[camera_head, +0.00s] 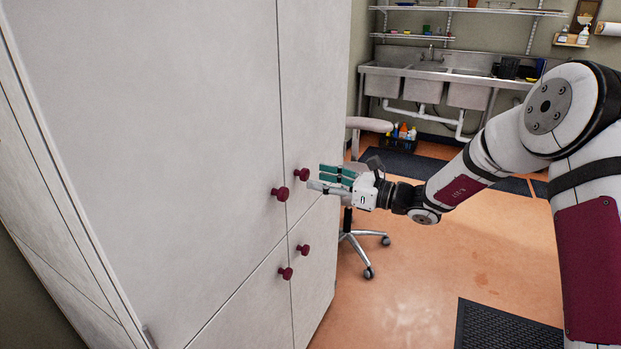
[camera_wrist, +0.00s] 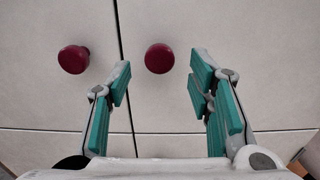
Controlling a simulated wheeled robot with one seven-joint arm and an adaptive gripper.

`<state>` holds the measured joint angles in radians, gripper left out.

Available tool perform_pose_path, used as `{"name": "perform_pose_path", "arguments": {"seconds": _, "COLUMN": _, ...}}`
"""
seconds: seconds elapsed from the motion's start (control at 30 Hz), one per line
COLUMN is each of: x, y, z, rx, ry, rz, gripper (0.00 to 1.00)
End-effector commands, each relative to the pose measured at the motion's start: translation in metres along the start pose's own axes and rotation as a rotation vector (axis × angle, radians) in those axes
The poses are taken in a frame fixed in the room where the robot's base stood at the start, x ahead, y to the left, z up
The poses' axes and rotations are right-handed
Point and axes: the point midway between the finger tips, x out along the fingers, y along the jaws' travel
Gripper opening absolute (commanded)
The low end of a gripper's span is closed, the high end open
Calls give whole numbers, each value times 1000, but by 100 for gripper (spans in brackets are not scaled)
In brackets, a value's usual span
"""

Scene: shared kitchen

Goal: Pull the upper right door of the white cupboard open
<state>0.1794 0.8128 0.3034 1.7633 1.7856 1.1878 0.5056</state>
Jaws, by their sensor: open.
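The white cupboard has an upper left door (camera_head: 170,110), an upper right door (camera_head: 310,80) and two lower doors, with narrow seams between them. All look shut. The upper right door's dark red round knob (camera_head: 301,174) sits near the middle seam, beside the upper left door's knob (camera_head: 279,193). My gripper (camera_head: 322,180) is open and empty, with green finger pads, just right of the upper right knob. In the wrist view the upper right knob (camera_wrist: 159,58) shows beyond the fingertips of my gripper (camera_wrist: 163,72), between them and apart from them. The left knob (camera_wrist: 73,59) lies outside the left finger.
Two lower knobs (camera_head: 302,250) sit below on the lower doors. A wheeled chair (camera_head: 362,238) stands close behind my gripper, right of the cupboard. A steel sink (camera_head: 420,78) is at the back. The orange floor (camera_head: 420,280) is mostly open, with dark mats (camera_head: 505,325).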

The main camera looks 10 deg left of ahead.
Motion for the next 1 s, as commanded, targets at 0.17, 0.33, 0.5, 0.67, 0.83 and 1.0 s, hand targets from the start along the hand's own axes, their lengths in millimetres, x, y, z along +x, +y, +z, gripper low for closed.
{"name": "perform_pose_path", "arguments": {"seconds": 0.17, "x": 25, "y": 0, "z": 0, "rx": -1, "ry": 0, "rz": 1, "gripper": 48}}
{"name": "perform_pose_path", "arguments": {"seconds": 0.33, "x": 35, "y": 0, "z": 0, "rx": -1, "ry": 0, "rz": 1, "gripper": 48}}
{"name": "perform_pose_path", "arguments": {"seconds": 0.5, "x": 37, "y": 0, "z": 0, "rx": -1, "ry": 0, "rz": 0, "gripper": 48}}
{"name": "perform_pose_path", "arguments": {"seconds": 0.67, "x": 36, "y": 0, "z": 0, "rx": -1, "ry": 0, "rz": 0, "gripper": 41}}
{"name": "perform_pose_path", "arguments": {"seconds": 0.83, "x": 36, "y": 0, "z": 0, "rx": -1, "ry": 0, "rz": 0, "gripper": 2}}
{"name": "perform_pose_path", "arguments": {"seconds": 1.0, "x": 36, "y": 0, "z": 0, "rx": -1, "ry": 0, "rz": 0, "gripper": 0}}
